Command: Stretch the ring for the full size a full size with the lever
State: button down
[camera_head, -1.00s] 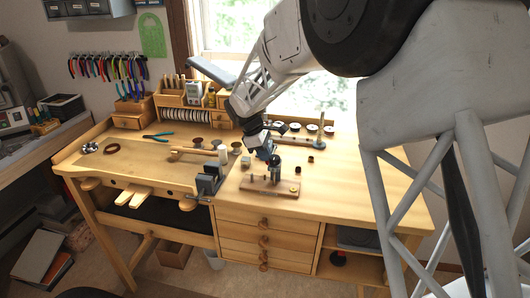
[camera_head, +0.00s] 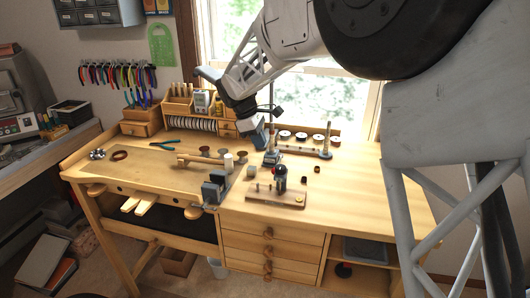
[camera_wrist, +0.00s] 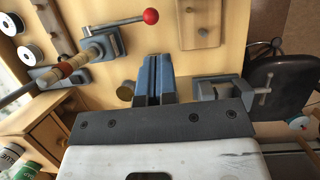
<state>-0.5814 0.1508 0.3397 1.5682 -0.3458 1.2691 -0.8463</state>
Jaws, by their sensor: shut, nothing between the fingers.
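The ring stretcher (camera_head: 271,158) stands on the bench, a grey base with an upright tapered rod. Its lever ends in a red ball (camera_head: 277,169) pointing to the front. In the wrist view the stretcher base (camera_wrist: 101,47), the banded rod (camera_wrist: 70,68) and the red ball (camera_wrist: 151,16) show clearly. I cannot tell which band on the rod is the ring. My gripper (camera_head: 259,145) is just left of the stretcher, partly overlapping it in the head view. In the wrist view its blue fingers (camera_wrist: 152,60) are shut, empty and apart from the lever.
A wooden block with posts (camera_head: 275,196) stands in front of the stretcher. A grey vise (camera_head: 215,187) is at the bench edge to the left. A rack with dark-and-white spools (camera_head: 301,136) is behind.

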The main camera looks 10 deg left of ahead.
jog(key=shift+v, duration=2.1)
jog(key=c, duration=1.8)
grip_release()
jog(key=shift+s, duration=0.2)
jog(key=o, duration=0.9)
jog(key=shift+d+f+n, duration=0.1)
jog(key=shift+f+n, duration=0.3)
jog(key=shift+n, duration=0.3)
jog(key=f+n+t, duration=0.1)
jog(key=f+n, duration=0.2)
jog(key=n, duration=0.3)
jog(key=d+f+n+t+h, duration=0.1)
jog(key=f+n+t, duration=0.1)
jog(key=n, duration=0.4)
jog(key=w+f+n+t, duration=0.1)
jog(key=f+n, duration=0.3)
jog(key=n, duration=0.3)
jog(key=shift+w+d+t+h, duration=0.1)
jog(key=shift+d+t+h, duration=0.3)
jog(key=shift+x, duration=3.85)
